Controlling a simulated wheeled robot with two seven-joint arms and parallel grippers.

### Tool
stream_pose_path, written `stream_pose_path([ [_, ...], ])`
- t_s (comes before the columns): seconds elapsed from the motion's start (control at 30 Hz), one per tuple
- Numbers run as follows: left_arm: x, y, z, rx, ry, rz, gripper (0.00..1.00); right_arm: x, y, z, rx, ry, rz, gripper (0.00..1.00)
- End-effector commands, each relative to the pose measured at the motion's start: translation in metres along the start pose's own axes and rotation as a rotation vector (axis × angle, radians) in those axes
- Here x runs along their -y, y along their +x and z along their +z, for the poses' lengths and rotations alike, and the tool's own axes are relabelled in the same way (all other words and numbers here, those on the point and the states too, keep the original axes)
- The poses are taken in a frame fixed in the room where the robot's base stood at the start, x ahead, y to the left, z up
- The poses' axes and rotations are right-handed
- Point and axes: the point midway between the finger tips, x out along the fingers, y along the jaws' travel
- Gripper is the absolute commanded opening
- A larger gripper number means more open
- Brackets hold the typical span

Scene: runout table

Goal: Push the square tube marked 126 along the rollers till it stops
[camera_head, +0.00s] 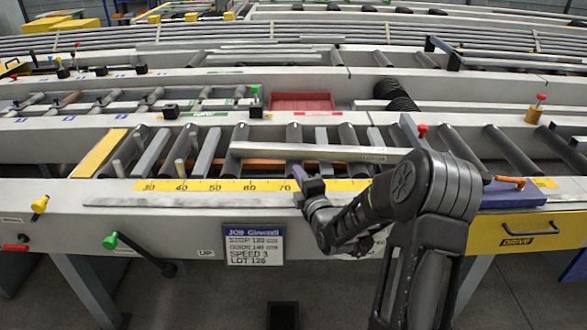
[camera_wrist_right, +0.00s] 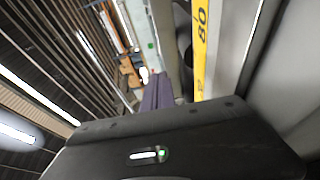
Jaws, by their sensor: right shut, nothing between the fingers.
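A long pale square tube (camera_head: 300,151) lies along the dark rollers behind the yellow scale. It has a small mark near its right end, too small to read. My right gripper (camera_head: 306,178) is shut and empty, over the yellow scale near the 70 mark, on the near side of the tube. It looks apart from the tube. In the right wrist view its purple fingers (camera_wrist_right: 158,92) are beside the yellow scale strip. My right arm covers part of the bed right of the tube. My left gripper is not in view.
The yellow scale (camera_head: 215,185) runs along the near rail. A red tray (camera_head: 301,102) sits behind the tube. A green-knobbed lever (camera_head: 111,240) juts from the front. Rollers left of the tube carry grey bars.

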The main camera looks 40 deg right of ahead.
Motion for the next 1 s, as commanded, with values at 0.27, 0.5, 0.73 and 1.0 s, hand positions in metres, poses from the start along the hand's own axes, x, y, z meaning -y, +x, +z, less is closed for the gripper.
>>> stream_pose_path([
  [0.27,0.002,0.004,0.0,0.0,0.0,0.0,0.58,0.001,-0.031,0.0,-0.001,0.0,-0.001,0.0],
  [0.5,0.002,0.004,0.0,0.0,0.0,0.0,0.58,0.0,-0.033,0.0,-0.001,0.0,0.0,0.0],
  [0.73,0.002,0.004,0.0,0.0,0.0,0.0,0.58,0.0,-0.032,0.0,-0.001,0.0,0.0,0.0],
  [1.0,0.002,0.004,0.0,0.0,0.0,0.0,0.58,0.0,-0.032,0.0,-0.001,0.0,0.0,0.0],
])
